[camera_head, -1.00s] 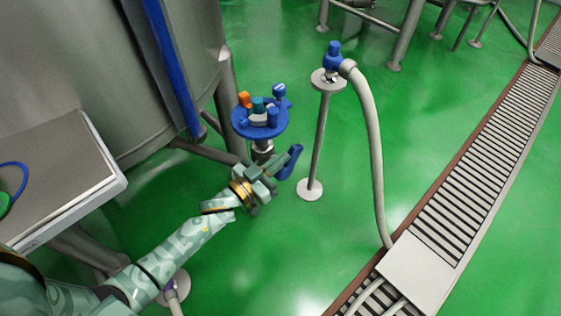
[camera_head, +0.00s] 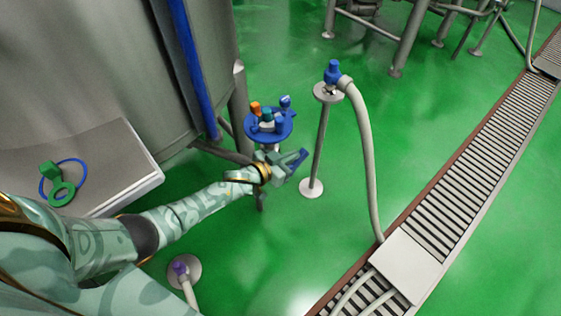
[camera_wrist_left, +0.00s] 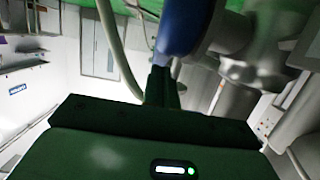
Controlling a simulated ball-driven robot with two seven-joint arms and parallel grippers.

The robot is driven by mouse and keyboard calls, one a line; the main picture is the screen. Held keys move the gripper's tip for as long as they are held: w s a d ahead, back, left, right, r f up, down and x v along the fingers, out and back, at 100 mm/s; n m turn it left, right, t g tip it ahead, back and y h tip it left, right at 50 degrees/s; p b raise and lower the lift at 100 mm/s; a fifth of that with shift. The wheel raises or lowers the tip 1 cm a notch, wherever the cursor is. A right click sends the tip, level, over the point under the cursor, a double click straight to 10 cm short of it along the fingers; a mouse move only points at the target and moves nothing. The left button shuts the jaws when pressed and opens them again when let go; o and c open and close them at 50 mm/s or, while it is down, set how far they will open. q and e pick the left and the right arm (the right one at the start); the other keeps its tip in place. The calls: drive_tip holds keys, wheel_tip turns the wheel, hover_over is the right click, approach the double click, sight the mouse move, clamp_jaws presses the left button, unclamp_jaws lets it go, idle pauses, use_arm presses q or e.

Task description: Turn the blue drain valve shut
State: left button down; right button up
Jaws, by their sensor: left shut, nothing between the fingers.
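The blue drain valve handle (camera_head: 298,157) sticks out below the round blue disc, just past my left gripper (camera_head: 287,165). A large blue part, likely the same handle (camera_wrist_left: 185,25), also fills the top middle of the left wrist view, close to the fingers. My left gripper's fingers (camera_wrist_left: 160,85) are shut with nothing between them. They are right beside the handle; I cannot tell whether they touch it. My gripper hides much of the valve body in the head view. My right gripper is not in view.
The blue disc (camera_head: 285,131) carries several coloured pieces just above my gripper. A steel tank (camera_head: 90,70) and a steel platform (camera_head: 120,150) with green and blue items stand left. A post with a blue fitting (camera_head: 333,72) and a hose (camera_head: 366,150) stands right. The green floor between is clear.

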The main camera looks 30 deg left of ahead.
use_arm(q)
drive_tip(key=shift+w+d, duration=0.2)
drive_tip(key=shift+w, duration=0.3)
drive_tip(key=shift+w+d+f+b, duration=0.15)
drive_tip(key=shift+w+f+b, duration=0.05)
drive_tip(key=shift+w+f, duration=0.2)
drive_tip(key=shift+w+d+f+b, duration=0.15)
drive_tip(key=shift+w+f, duration=0.1)
drive_tip(key=shift+w, duration=0.15)
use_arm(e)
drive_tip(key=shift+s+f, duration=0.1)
use_arm(q)
drive_tip(key=shift+w, duration=0.15)
drive_tip(key=shift+f, duration=0.1)
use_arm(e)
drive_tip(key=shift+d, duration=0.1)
